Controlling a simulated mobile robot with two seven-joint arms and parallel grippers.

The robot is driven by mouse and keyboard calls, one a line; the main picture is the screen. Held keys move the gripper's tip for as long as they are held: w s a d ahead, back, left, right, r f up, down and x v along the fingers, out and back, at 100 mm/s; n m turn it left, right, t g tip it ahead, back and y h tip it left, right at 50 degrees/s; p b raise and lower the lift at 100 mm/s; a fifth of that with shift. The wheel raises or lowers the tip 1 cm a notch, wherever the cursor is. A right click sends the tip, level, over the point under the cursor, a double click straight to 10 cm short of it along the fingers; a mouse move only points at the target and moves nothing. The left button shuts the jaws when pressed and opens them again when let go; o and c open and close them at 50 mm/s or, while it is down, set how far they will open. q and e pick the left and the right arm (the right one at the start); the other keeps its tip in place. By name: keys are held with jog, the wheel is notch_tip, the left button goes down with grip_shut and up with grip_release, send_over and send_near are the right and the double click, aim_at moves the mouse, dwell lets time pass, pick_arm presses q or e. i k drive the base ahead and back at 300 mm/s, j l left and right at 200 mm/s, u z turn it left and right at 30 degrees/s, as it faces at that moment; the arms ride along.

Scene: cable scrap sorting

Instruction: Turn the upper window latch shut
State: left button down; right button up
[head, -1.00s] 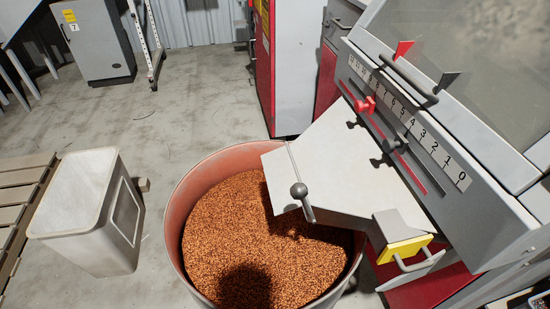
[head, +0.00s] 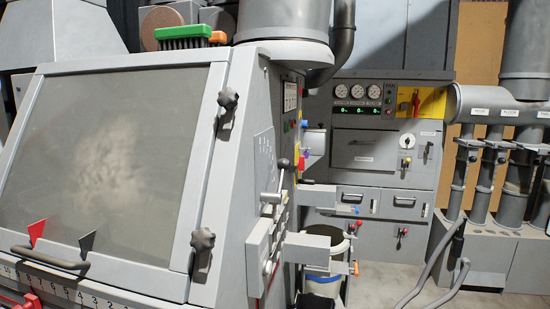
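The upper window latch (head: 228,98) is a dark lobed knob on the grey frame right of the large dusty window (head: 110,150). A similar lower latch (head: 203,239) sits further down the same frame edge. I cannot tell from this view whether either latch is turned shut. Neither of my grippers shows in the head view.
A dark bar handle (head: 48,260) runs below the window between red and dark pointers. A green-and-orange brush (head: 185,38) lies on top of the machine. Levers stick out on its right side. A control cabinet (head: 380,150) and grey pipes (head: 490,170) stand further right.

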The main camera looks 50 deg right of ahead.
aim_at(228, 99)
jog(key=k+l+z, duration=0.1)
jog(key=z, duration=0.4)
jog(key=l+z, duration=0.2)
jog(key=z, duration=0.25)
